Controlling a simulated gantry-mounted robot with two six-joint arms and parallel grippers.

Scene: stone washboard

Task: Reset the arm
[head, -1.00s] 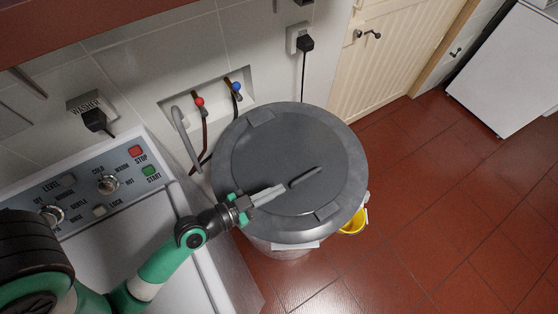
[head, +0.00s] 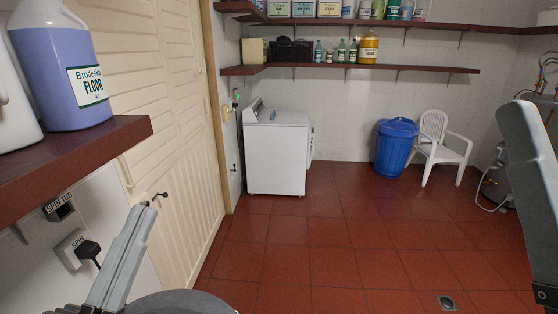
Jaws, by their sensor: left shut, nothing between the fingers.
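My left gripper (head: 139,212) is in the lower left of the head view. Its grey fingers point up and are shut with nothing between them. It shows in front of the cream door and the tiled wall, beside the edge of a dark grey bin lid (head: 185,305). Only the top of that lid shows at the bottom edge. The rest of my left arm is out of frame.
A shelf (head: 75,165) with a blue floor-cleaner jug (head: 60,65) juts out at upper left. A cream door (head: 175,130) stands beyond it. A white appliance (head: 277,155), a blue bin (head: 395,150) and a white chair (head: 437,150) stand at the back. The red tiled floor is mostly clear.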

